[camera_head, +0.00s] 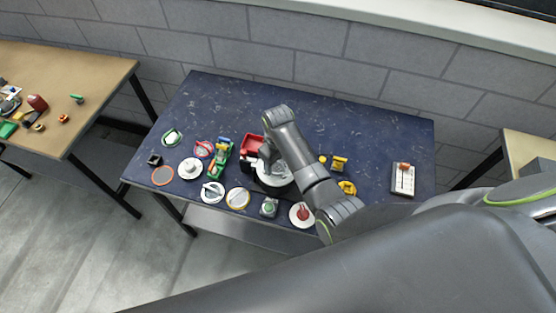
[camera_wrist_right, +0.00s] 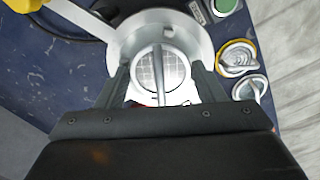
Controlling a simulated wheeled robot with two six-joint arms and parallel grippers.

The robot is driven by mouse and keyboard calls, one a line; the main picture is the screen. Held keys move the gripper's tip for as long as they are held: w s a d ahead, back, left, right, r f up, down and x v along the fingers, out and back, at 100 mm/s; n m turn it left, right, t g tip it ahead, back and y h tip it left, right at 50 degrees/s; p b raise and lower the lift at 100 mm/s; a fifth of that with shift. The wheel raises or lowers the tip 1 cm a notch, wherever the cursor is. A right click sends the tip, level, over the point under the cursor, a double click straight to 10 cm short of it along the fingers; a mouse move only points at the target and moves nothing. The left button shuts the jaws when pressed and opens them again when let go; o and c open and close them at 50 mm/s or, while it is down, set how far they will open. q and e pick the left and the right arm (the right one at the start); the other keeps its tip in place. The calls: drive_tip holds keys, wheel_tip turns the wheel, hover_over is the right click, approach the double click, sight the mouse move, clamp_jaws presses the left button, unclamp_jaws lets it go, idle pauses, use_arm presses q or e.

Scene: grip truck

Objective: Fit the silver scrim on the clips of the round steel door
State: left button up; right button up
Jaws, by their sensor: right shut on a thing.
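The round steel door (camera_wrist_right: 124,36) shows in the right wrist view as a wide pale-grey ring, and in the head view (camera_head: 283,180) as a silver round piece partly under my arm. The silver scrim (camera_wrist_right: 146,73) is a round grid disc with a dark bar across it. My right gripper (camera_wrist_right: 161,78) has its two dark fingers on either side of the scrim and is shut on it. The scrim overlaps the ring's lower part in the wrist view. I cannot tell whether it touches the clips, which are hidden or too small. My left gripper is not in view.
A yellow-rimmed disc (camera_head: 238,198), a white-rimmed disc (camera_head: 213,192) and a box with a green button (camera_head: 268,207) lie near the front edge. A red box (camera_head: 250,146) stands close left of the door. The blue table's (camera_head: 380,130) back right is clear.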

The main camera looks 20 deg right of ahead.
drive_tip(key=shift+s+f, duration=0.1)
drive_tip(key=shift+s, duration=0.05)
drive_tip(key=shift+r, duration=0.5)
drive_tip(key=shift+w+r, duration=0.2)
drive_tip(key=shift+r, duration=1.35)
drive_tip(key=shift+s, duration=0.1)
